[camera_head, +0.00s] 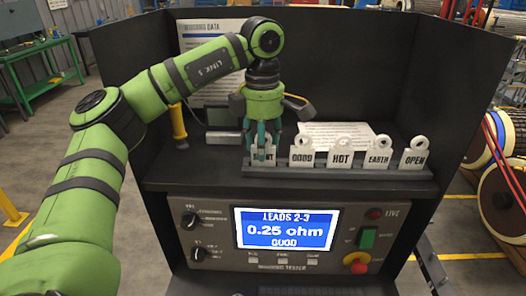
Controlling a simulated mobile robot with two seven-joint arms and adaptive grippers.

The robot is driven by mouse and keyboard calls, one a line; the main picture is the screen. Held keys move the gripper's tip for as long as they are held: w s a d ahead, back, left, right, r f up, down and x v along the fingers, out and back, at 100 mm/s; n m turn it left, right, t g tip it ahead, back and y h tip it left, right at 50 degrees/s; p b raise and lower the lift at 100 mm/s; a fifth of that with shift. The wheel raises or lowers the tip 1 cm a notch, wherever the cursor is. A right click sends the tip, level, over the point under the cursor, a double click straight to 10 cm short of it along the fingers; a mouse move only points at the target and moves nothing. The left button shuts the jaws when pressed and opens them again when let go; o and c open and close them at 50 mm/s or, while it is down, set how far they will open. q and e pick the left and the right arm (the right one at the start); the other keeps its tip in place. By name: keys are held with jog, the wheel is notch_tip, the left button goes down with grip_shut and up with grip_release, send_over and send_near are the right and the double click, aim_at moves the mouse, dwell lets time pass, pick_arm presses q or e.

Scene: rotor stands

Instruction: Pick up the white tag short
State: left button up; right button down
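The white SHORT tag (254,158) stands at the left end of a grey rack (350,171) on the black shelf. Its middle letters and top are hidden by my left gripper. My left gripper (262,156) points straight down over this tag, with its teal fingers at the tag's upper part. I cannot tell whether the fingers are closed on it or only around it. The tag appears upright in the rack. My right gripper is not in view.
White tags GOOD (302,157), HOT (341,157), EARTH (378,158) and OPEN (414,157) stand to the right in the rack. A paper sheet (335,133) lies behind. A yellow-handled tool (178,122) stands left. The tester screen (285,229) is below.

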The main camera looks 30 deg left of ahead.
pick_arm(q)
jog(key=shift+s+d+r, duration=0.15)
jog(key=shift+s+d, duration=0.05)
grip_shut()
